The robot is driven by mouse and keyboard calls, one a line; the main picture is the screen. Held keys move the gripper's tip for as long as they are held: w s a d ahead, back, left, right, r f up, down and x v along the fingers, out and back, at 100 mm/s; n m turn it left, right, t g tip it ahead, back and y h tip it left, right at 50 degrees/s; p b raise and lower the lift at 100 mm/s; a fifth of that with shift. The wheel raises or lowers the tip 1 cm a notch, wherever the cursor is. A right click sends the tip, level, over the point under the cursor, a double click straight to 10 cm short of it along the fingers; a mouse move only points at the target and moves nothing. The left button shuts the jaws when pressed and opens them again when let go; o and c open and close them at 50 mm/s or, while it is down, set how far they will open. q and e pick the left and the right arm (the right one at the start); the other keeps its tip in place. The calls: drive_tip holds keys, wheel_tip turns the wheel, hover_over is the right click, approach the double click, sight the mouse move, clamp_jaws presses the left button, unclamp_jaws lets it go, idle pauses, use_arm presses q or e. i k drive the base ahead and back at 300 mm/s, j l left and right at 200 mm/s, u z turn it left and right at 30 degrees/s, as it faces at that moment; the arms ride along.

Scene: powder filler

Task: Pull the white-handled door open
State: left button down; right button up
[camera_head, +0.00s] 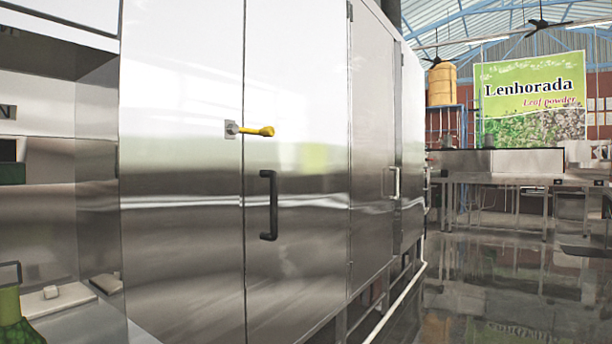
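A long steel cabinet fills the left and middle of the head view. A white handle (395,183) is fixed on a steel door (371,140) toward the cabinet's far end. That door looks shut. A nearer steel door (296,75) carries a black handle (269,205). A yellow-gripped latch (258,131) lies across the seam beside that door. Neither of my grippers is in the picture.
White pipes (406,292) run low along the cabinet's base. Open shiny floor (470,300) lies to the right. Steel tables (500,178) stand at the back right. A counter with a green-filled container (14,318) is at the near left.

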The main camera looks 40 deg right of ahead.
sight(371, 78)
drive_tip(key=z, duration=1.8)
drive_tip(key=i+z, duration=0.4)
drive_tip(key=i, duration=1.1)
drive_tip(key=i+u, duration=0.1)
drive_tip(key=i, duration=0.6)
drive_tip(key=i+l+u, duration=0.1)
drive_tip(key=i, duration=0.6)
drive_tip(key=i+l, duration=0.25)
drive_tip(key=i, duration=0.5)
drive_tip(key=j+u, duration=0.05)
